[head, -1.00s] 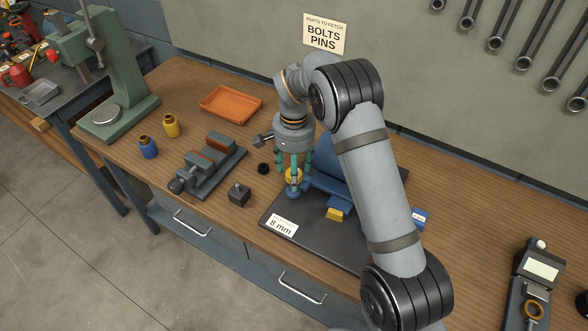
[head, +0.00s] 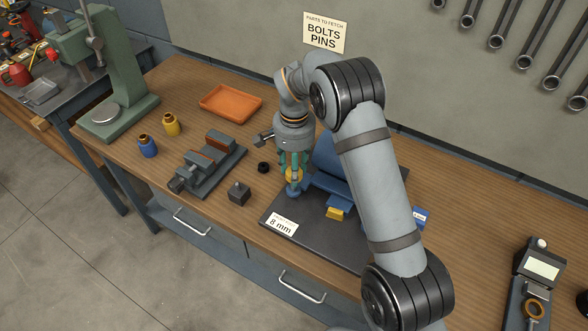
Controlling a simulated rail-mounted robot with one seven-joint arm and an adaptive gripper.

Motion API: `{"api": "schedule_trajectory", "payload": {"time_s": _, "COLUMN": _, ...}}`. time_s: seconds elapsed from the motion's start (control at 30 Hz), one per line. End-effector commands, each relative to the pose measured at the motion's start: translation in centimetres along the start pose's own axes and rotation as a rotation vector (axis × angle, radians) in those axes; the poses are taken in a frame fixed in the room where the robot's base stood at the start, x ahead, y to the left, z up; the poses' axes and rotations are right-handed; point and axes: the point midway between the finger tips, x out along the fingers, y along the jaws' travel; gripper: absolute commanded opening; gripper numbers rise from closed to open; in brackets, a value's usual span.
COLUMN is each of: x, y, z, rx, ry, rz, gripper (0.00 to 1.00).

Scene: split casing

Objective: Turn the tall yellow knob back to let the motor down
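The tall yellow knob (head: 294,175) stands over a small blue foot at the left end of the blue casing (head: 328,164), on the dark base plate (head: 312,235). My gripper (head: 294,173) points down over the knob. Its teal fingers are drawn in around the knob and appear to press on its sides. The fingers hide part of the knob. The motor cannot be clearly made out, and my arm hides the right side of the casing.
A small yellow block (head: 335,213) and an "8 mm" label (head: 282,225) are on the plate. Left are a dark block (head: 239,193), a black ring (head: 263,167), a grey vise (head: 208,165) and an orange tray (head: 231,103). The bench's front edge is close.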

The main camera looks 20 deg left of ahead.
Motion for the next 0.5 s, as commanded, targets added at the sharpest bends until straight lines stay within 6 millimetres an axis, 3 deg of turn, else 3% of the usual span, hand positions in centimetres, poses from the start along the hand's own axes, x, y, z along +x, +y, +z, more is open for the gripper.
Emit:
{"api": "schedule_trajectory", "payload": {"time_s": 0.3, "x": -0.03, "y": -0.04, "z": -0.11, "rx": -0.051, "ry": 0.003, "rz": -0.003, "gripper": 0.11}}
{"api": "schedule_trajectory", "payload": {"time_s": 0.33, "x": -0.04, "y": -0.03, "z": -0.11, "rx": -0.051, "ry": 0.003, "rz": -0.003, "gripper": 0.38}}
{"api": "schedule_trajectory", "payload": {"time_s": 0.5, "x": -0.03, "y": -0.03, "z": -0.09, "rx": -0.05, "ry": 0.003, "rz": -0.003, "gripper": 0.48}}
